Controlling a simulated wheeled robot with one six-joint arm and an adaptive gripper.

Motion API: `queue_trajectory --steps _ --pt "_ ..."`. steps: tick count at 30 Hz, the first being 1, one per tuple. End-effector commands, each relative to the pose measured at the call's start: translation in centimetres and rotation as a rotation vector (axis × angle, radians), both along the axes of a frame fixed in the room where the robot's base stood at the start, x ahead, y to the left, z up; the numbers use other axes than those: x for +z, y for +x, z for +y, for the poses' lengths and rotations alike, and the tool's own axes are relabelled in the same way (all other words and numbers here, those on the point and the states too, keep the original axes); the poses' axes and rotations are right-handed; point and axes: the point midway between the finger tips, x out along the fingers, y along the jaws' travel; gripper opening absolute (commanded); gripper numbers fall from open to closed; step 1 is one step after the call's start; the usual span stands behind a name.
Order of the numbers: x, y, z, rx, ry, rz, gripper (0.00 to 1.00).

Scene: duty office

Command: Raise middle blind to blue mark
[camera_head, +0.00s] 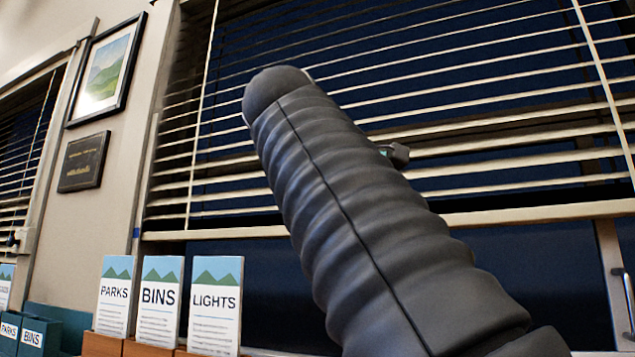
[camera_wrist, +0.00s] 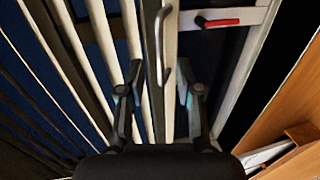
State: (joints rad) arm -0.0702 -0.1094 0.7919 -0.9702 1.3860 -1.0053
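The middle blind (camera_head: 500,160) has cream slats and hangs across the large window in the head view. Its bottom rail (camera_head: 215,233) has dark glass below it. A small blue mark (camera_head: 136,233) is on the frame beside the rail's left end, at about the same picture height. In the wrist view a curved metal handle (camera_wrist: 160,45) stands along the bottom rail (camera_wrist: 170,80). My gripper (camera_wrist: 158,82) has its two fingers apart, one each side of the rail and near the handle's end. I see no contact. My arm hides part of the blind in the head view.
Leaflets marked PARKS (camera_head: 115,295), BINS (camera_head: 159,300) and LIGHTS (camera_head: 214,305) stand in holders at lower left. A framed picture (camera_head: 105,70) and a dark plaque (camera_head: 83,162) hang on the left wall. A red handle (camera_wrist: 220,22) shows beyond the rail.

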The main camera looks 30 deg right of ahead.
Motion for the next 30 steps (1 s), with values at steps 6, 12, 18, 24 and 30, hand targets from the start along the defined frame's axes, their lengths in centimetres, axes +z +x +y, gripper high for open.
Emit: queue_trajectory --steps 6,12,18,24,30 --pt "0.5 -1.4 2.1 0.005 0.000 0.000 0.35" --pt "1.0 -2.7 3.6 0.005 0.001 -0.001 0.35" --pt "1.3 -3.7 4.9 0.003 -0.002 0.000 0.35" --pt "1.5 -4.3 5.6 0.001 0.000 0.000 0.35" --pt "1.5 -4.5 5.7 -0.001 0.001 0.000 0.35"
